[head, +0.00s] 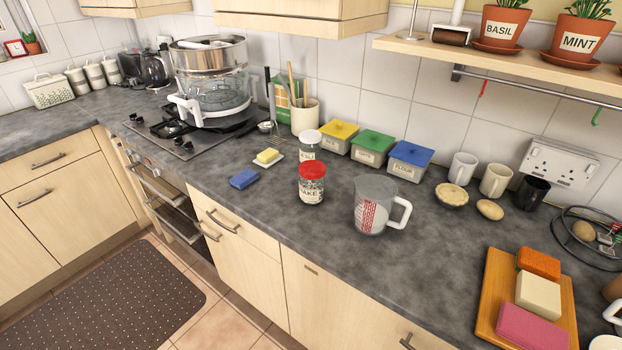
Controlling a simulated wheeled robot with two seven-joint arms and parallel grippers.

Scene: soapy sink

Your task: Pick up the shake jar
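The shake jar (311,184) is a clear jar with a red lid and dark lettering on its side that partly reads "SHAKE". It stands upright on the grey worktop (270,215), near the middle of the head view. A second jar with a white lid (309,143) stands close behind it, partly hidden by it. Neither of my grippers is in view.
A measuring jug (373,206) stands just right of the shake jar. A blue sponge (244,179) and butter on a dish (267,157) lie to its left. Lidded tubs (371,147) stand behind. The worktop in front of the jar is clear.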

